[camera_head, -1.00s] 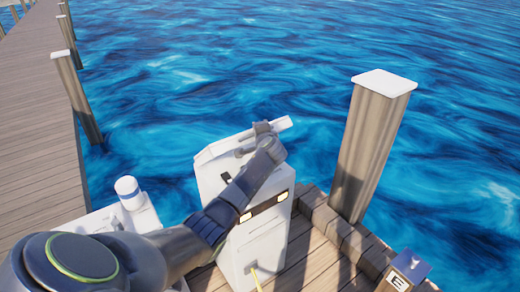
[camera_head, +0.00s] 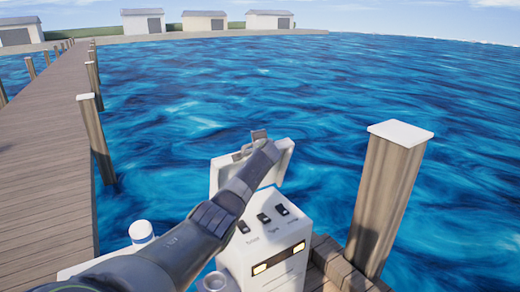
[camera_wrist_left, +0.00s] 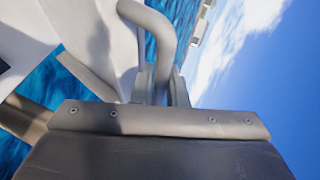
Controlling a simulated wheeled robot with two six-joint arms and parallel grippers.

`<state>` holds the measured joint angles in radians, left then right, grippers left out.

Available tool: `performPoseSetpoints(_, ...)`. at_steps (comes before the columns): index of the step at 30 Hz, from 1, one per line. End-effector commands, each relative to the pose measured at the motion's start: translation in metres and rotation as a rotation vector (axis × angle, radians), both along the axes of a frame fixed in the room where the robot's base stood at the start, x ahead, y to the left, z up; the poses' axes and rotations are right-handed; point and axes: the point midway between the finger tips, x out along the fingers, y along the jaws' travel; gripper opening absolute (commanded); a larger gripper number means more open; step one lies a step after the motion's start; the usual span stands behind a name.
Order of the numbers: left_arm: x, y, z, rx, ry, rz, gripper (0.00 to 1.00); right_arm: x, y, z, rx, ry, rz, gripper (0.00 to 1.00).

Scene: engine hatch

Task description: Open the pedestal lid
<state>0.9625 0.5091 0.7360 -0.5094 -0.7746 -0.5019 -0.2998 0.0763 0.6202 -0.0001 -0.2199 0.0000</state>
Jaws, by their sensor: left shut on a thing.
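The white pedestal (camera_head: 238,258) stands at the dock's edge in the head view. Its lid (camera_head: 285,160) is raised at the back, tilted up steeply, and the top panel with dark labelled switches (camera_head: 264,218) is uncovered. My left arm reaches across in front of the lid and hides its middle. In the left wrist view the fingers of my left gripper (camera_wrist_left: 160,88) are shut on the curved grey lid handle (camera_wrist_left: 158,28). The lid (camera_wrist_left: 95,45) fills the upper left there. My right gripper is not in view.
A thick wooden post (camera_head: 383,195) with a white cap stands right of the pedestal. A white cylinder (camera_head: 141,231) is at the lower left. Blue water lies behind, with a long boardwalk (camera_head: 45,170) on the left. The air above the lid is clear.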

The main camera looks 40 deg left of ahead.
Motion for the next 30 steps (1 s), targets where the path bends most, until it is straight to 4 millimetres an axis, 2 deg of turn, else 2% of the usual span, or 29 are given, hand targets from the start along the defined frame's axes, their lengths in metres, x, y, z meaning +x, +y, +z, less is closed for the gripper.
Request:
performPoseSetpoints(11,0.0002,0.0007,0.0007,0.0,-0.001,0.0,0.0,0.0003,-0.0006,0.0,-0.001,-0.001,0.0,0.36)
performPoseSetpoints(12,0.0002,0.0006,0.0006,0.0,-0.001,0.0,0.18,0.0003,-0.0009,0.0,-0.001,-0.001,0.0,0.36)
performPoseSetpoints(16,0.0002,0.0005,0.0003,0.0,0.0,0.0,0.34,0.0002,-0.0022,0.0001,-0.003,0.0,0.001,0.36)
performPoseSetpoints(30,-0.0044,-0.0046,0.0015,0.001,-0.001,0.0,0.34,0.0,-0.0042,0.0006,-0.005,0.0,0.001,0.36)
